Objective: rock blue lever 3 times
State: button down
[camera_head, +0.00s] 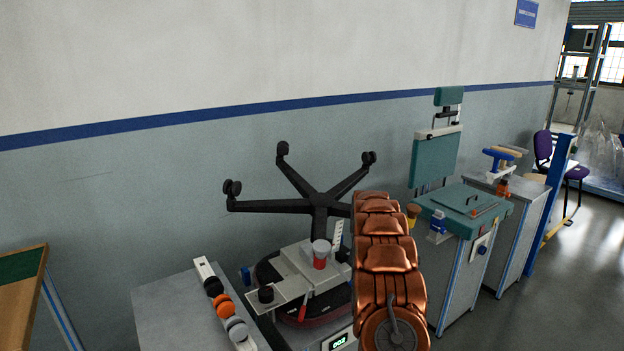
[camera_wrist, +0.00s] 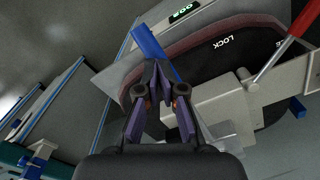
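The blue lever (camera_wrist: 148,42) is a long, flat blue bar at the top middle of the wrist view, running slantwise beside a dark red-rimmed panel marked LOCK (camera_wrist: 224,42). My gripper (camera_wrist: 157,70) has its two dark purple fingers drawn together at the tips, which overlap the lever in the picture. Whether the tips touch the lever or are just above it is unclear. In the head view my copper-coloured arm hides my gripper and this lever. The test machine (camera_head: 321,271) stands under the black five-star chair base (camera_head: 319,201).
A red-handled lever (camera_wrist: 292,38) rises at the right of the wrist view. A green-digit display (camera_head: 339,341) is at the machine's front. A grey bench (camera_head: 176,312) with black, orange and grey casters stands left; a teal-topped cabinet (camera_head: 462,206) stands right of my arm.

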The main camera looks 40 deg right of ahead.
jog(key=shift+r, duration=2.25)
jog(key=shift+r, duration=0.75)
dwell(0.8)
jog(key=shift+r+p, duration=0.55)
jog(key=shift+r, duration=1.9)
